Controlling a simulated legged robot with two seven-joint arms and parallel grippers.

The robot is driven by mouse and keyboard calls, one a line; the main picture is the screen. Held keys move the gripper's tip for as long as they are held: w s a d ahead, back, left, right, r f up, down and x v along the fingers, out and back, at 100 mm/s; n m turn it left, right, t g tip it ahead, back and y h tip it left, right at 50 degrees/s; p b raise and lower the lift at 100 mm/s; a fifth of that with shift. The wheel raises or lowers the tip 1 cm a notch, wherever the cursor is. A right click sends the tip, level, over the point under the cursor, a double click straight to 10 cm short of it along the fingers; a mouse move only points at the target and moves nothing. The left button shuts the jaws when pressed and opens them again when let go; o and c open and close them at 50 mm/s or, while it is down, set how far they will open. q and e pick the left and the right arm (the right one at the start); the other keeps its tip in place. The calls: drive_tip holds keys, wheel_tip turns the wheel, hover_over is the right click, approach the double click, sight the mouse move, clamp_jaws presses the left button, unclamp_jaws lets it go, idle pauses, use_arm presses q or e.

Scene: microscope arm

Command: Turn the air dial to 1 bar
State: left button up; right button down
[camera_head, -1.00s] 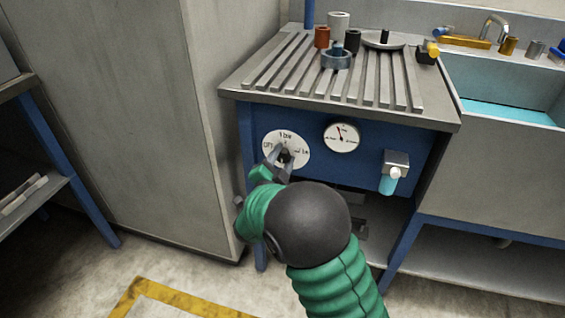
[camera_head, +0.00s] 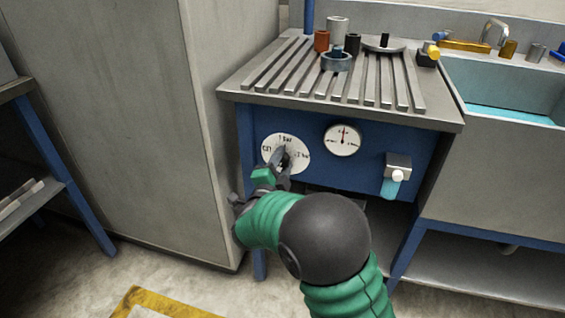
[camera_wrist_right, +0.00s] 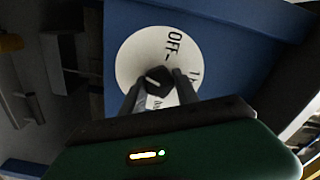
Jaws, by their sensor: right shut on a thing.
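The air dial (camera_head: 271,142) is a round white plate on the blue front panel, with "1 bar" at the top, "OFF" at the left and "2 bar" at the right. It also shows in the right wrist view (camera_wrist_right: 135,50), with "OFF" readable. My right gripper (camera_head: 284,158) is shut on the dial's black knob (camera_wrist_right: 153,80), one finger on each side. The gripper hides much of the knob in the head view, so its exact pointing is hard to read there. A pressure gauge (camera_head: 343,140) right of the dial has its needle pointing about straight up. My left gripper is not in view.
A grey lever valve (camera_head: 398,160) with a light-blue handle is right of the gauge. The slatted bench top (camera_head: 290,75) above holds several small parts. A sink (camera_head: 505,110) stands at right and a tall grey cabinet (camera_head: 140,110) at left.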

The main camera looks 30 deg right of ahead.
drive_tip(key=shift+a+f, duration=0.1)
drive_tip(key=shift+f, duration=0.15)
drive_tip(key=c, duration=0.9)
unclamp_jaws()
drive_tip(key=shift+r, duration=0.1)
drive_tip(key=p+v, duration=0.5)
drive_tip(key=v, duration=1.1)
drive_tip(key=shift+s+a, duration=0.25)
drive_tip(key=shift+s, duration=0.05)
